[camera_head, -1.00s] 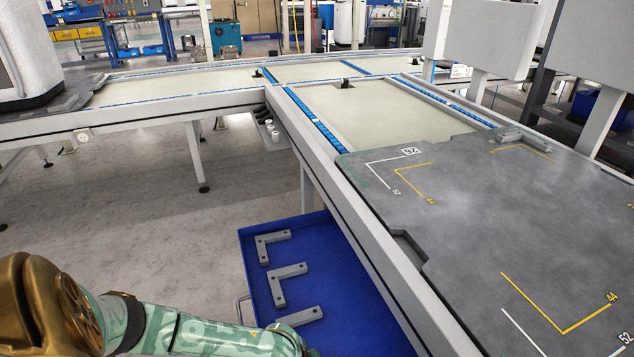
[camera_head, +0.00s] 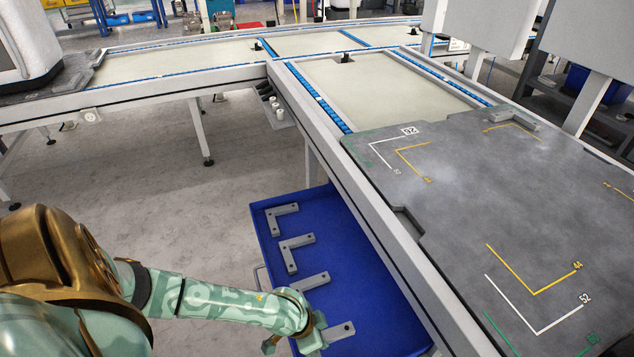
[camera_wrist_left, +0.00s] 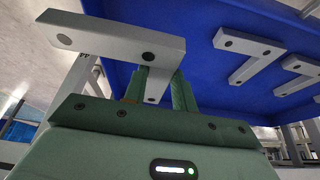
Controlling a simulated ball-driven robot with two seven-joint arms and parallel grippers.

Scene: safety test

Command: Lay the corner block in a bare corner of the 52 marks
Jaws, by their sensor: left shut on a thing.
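My left gripper (camera_head: 298,340) is over the blue tray in the head view. In the left wrist view its fingers (camera_wrist_left: 165,90) are shut on one leg of a grey L-shaped corner block (camera_wrist_left: 115,38). The held block's other leg reaches left across the fingers; part of it also shows in the head view (camera_head: 340,330). The dark grey plate (camera_head: 460,210) bears white 52 marks. Its far left white corner (camera_head: 372,150) and near white corner (camera_head: 537,332) are bare. Another grey block (camera_head: 515,117) lies at the far right corner, outside a yellow mark. My right gripper is out of view.
The blue tray (camera_head: 375,275) holds more grey L-shaped blocks (camera_head: 280,220), (camera_head: 295,255), (camera_head: 312,280). A raised conveyor rail (camera_head: 375,235) stands between tray and plate. Yellow 44 marks (camera_head: 534,293) and green marks lie beside the white ones. Grey posts and panels rise beyond the plate.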

